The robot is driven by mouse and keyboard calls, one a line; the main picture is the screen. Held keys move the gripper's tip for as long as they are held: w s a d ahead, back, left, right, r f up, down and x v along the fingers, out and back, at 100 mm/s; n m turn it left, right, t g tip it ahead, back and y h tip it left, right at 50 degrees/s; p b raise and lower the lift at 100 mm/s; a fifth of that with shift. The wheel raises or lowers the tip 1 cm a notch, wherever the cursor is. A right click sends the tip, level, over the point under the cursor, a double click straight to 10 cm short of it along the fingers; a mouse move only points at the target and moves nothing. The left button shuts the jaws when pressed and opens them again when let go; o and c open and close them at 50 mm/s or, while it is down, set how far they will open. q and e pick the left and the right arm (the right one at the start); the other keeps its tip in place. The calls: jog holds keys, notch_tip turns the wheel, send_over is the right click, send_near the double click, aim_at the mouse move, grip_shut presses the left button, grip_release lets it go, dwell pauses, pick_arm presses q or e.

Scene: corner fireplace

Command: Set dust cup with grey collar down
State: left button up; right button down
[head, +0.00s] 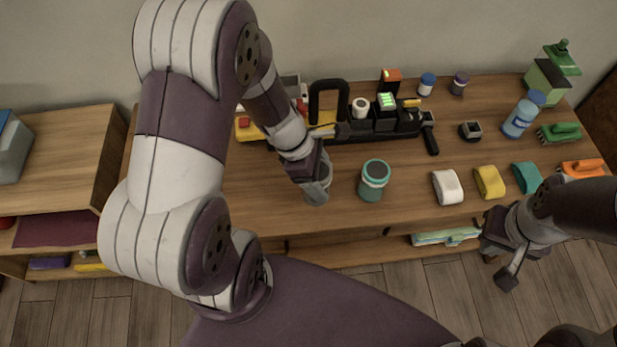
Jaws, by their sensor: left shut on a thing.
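My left gripper (312,172) is shut on a grey cup (317,191), which appears to be the dust cup with grey collar. The cup is roughly upright over the front part of the wooden tabletop (270,200). Its upper part and collar are largely hidden by the gripper. I cannot tell whether its base touches the wood. My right gripper (504,268) is open and empty, in front of the table's front edge at the right.
A black vacuum-like device (384,120) lies behind the cups. White (447,187), yellow (489,182) and teal (527,177) rolls stand at the right. Bare wood lies left of the held cup.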

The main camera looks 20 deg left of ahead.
pick_arm(q)
jog(key=shift+w+a+f+b, duration=0.1)
jog(key=shift+a+f+b, duration=0.05)
jog(key=shift+a+f, duration=0.85)
jog(key=shift+w+a+f+b, duration=0.15)
jog(key=shift+a+f, duration=0.4)
jog(key=shift+f, duration=0.7)
jog(key=shift+w+a+f+b, duration=0.1)
jog(key=shift+a+f+b, duration=0.1)
jog(key=shift+a+f, duration=0.8)
jog(key=shift+s+d+f, duration=0.1)
jog(key=shift+d+f, duration=0.05)
jog(key=shift+d, duration=0.1)
jog(key=shift+f, duration=0.15)
jog(key=o, duration=1.1)
jog(key=shift+c, duration=0.2)
jog(key=shift+r, duration=0.2)
jog(key=p+v, duration=0.2)
jog(key=v, duration=1)
jog(key=s+d+r+m+y, duration=0.1)
jog(key=d+r+m+y, duration=0.1)
jog(key=m, duration=0.9)
jog(key=s+d+r+m+y, duration=0.1)
jog(key=d+m, duration=0.3)
jog(key=m, duration=0.6)
jog(key=shift+s+d+r+m+y, duration=0.35)
jog(key=shift+r+m+y, duration=0.1)
jog(key=shift+y, duration=0.35)
